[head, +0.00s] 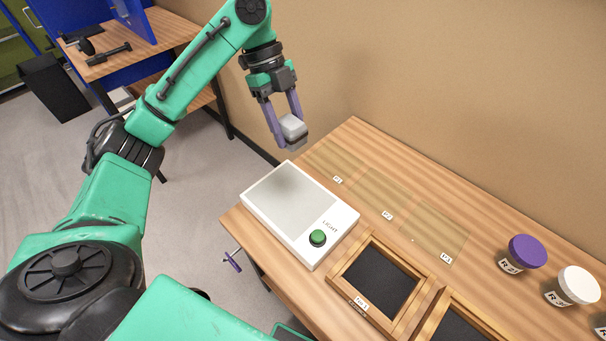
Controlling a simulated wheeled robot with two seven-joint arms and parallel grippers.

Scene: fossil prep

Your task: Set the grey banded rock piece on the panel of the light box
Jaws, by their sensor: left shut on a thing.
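My left gripper (284,122) is shut on a small light grey rock piece (292,128). Banding on it is too small to make out. The gripper holds it in the air, seen just above the far edge of the light box. The light box (334,241) is a white slab on the wooden bench with a grey panel (290,203), a green button (317,237) and the word LIGHT. The panel is bare, with a soft dark shadow on its upper part. My right gripper is not in view.
Wooden trays with dark insides (378,279) stand right of the light box. Marked flat patches (381,192) lie behind it. Jars with purple (527,249) and white lids (579,284) stand at the right. A wall runs behind the bench.

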